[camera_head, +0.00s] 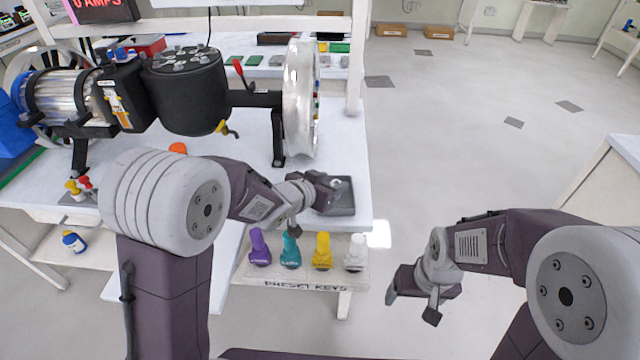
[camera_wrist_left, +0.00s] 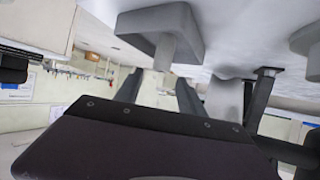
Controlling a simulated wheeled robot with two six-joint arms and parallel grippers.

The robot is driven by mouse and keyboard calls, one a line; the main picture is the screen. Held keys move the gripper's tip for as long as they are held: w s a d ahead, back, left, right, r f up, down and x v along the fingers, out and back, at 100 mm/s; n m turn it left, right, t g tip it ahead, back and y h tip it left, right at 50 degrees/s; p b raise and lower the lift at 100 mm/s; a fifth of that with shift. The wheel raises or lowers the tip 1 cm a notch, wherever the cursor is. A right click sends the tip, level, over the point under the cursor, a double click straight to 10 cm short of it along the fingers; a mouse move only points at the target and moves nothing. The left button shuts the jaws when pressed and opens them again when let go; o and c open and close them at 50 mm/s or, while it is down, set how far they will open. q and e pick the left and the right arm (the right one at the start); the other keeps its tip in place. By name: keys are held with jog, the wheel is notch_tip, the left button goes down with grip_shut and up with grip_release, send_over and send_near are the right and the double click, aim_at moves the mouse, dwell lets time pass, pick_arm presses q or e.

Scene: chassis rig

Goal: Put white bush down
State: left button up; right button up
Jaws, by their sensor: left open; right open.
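A small white piece, which looks like the white bush (camera_head: 336,184), sits at a dark grey tray (camera_head: 345,207) on the near right corner of the white table. My left gripper (camera_head: 322,188) is open right beside it and partly covers the tray. In the left wrist view, a pale peg (camera_wrist_left: 164,52) on a grey block lies just beyond the open fingers (camera_wrist_left: 156,92), with space on both sides. I cannot tell whether the peg touches anything else. My right gripper (camera_head: 411,304) is open and empty over the floor at right.
A rack labelled "PRESET KEYS" (camera_head: 308,283) holds purple (camera_head: 259,247), teal (camera_head: 290,249), yellow (camera_head: 322,251) and white (camera_head: 355,252) pieces below the table edge. A black machine with a silver wheel (camera_head: 301,100) stands behind.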

pick_arm(q)
jog(key=p+v, duration=0.2)
jog(key=v, duration=0.6)
jog(key=shift+s, duration=0.3)
jog(key=shift+a+r, duration=0.1)
jog(key=shift+a, duration=0.05)
